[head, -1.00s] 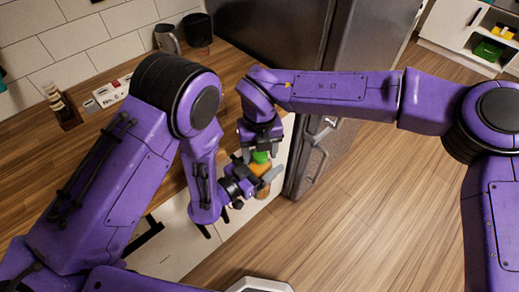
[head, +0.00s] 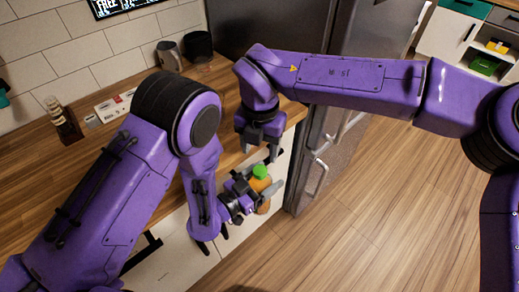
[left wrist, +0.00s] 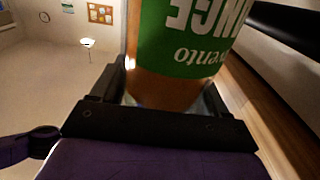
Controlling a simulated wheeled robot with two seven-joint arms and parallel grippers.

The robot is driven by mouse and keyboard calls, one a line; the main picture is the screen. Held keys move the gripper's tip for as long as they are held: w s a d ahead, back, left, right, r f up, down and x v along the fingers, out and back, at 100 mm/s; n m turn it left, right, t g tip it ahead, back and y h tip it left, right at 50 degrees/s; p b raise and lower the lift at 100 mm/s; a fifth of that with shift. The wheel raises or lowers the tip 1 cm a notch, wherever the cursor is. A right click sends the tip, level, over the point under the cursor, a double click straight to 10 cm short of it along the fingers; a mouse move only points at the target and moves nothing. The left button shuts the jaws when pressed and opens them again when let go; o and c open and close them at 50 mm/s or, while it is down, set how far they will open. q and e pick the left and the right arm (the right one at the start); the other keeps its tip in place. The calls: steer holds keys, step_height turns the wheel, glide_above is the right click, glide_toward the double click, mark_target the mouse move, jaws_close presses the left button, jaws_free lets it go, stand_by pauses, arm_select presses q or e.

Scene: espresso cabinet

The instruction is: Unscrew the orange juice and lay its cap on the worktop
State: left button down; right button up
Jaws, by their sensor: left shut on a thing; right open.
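The orange juice bottle (head: 262,185) is held out in front of the counter's cabinet fronts, clear of the worktop (head: 95,175). My left gripper (head: 258,193) is shut around its body. The green cap (head: 260,171) shows at the bottle's top; whether it is loose cannot be told. My right gripper (head: 260,151) is open and empty just above the cap, fingers pointing down, apart from it. In the left wrist view the bottle (left wrist: 190,45) with its green label fills the space between my left fingers; its cap is out of that view.
On the worktop at the back stand a grey jug (head: 169,56), a dark canister (head: 199,46), a white box (head: 115,104) and a small dark holder (head: 64,122). The dark fridge (head: 320,130) stands close right of the bottle. The middle of the worktop is mostly bare.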

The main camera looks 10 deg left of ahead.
mark_target(260, 169)
steer(key=m, duration=0.5)
steer(key=shift+s, duration=0.15)
step_height(260, 169, down, 8)
steer(key=shift+r, duration=0.1)
steer(key=shift+c, duration=0.3)
